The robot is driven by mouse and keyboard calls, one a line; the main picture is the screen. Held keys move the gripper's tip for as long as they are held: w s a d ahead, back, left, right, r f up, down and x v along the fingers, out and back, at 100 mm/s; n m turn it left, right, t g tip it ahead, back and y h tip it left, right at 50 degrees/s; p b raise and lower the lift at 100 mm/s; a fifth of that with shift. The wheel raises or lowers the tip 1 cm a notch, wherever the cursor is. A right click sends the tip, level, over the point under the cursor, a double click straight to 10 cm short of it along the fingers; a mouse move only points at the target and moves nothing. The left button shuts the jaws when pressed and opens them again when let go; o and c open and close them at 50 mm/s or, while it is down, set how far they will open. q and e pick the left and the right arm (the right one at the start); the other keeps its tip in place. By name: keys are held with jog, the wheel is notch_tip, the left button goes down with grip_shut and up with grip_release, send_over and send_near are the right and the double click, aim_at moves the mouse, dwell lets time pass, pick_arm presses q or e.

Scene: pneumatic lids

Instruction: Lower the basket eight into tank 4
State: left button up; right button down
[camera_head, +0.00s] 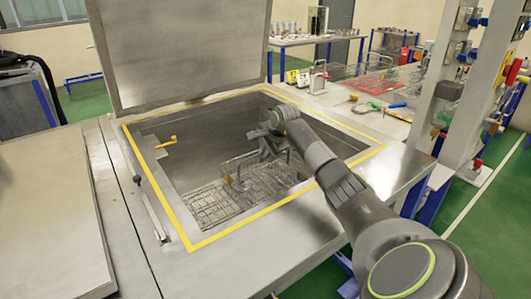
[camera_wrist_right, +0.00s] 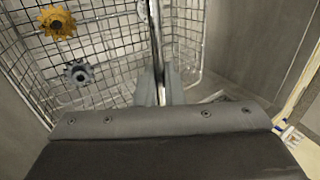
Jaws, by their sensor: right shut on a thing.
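The wire basket (camera_head: 215,200) is inside the open tank (camera_head: 205,122), below its yellow-edged rim. Its base looks roughly level; whether it touches the tank floor I cannot tell. My right gripper (camera_head: 268,150) reaches into the tank from the right and is shut on the basket's upright handle. In the right wrist view the metal handle bar (camera_wrist_right: 155,40) runs between the fingers of the gripper (camera_wrist_right: 165,88). The basket mesh (camera_wrist_right: 110,88) holds a yellow gear (camera_wrist_right: 56,22) and a grey-blue gear (camera_wrist_right: 78,73). No number is readable. My left gripper is out of view.
The tank's lid (camera_head: 180,50) stands raised at the back. A small orange-yellow piece (camera_head: 166,142) sits at the tank's left inner wall. A closed metal cover (camera_head: 50,215) lies to the left. A bench with a red tray (camera_head: 370,84) and grey posts (camera_head: 480,95) stand right.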

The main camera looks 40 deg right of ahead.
jog(key=shift+s+a+f, duration=0.15)
jog(key=shift+s+f, duration=0.1)
jog(key=shift+f, duration=0.35)
jog(key=c, duration=1.8)
grip_release()
jog(key=shift+c, duration=0.2)
jog(key=o, duration=0.4)
jog(key=shift+w, duration=0.25)
jog(key=w+r+p+v, duration=0.1)
jog(key=p+v, duration=0.2)
jog(key=v, duration=0.6)
jog(key=w+r+p+v, duration=0.1)
jog(key=w+p+v, duration=0.1)
jog(key=v, duration=0.7)
jog(key=w+r+p+v, duration=0.1)
jog(key=p+v, duration=0.3)
jog(key=v, duration=0.5)
jog(key=shift+w+d+r, duration=0.35)
jog(key=shift+w+r, duration=0.15)
jog(key=shift+w, duration=0.05)
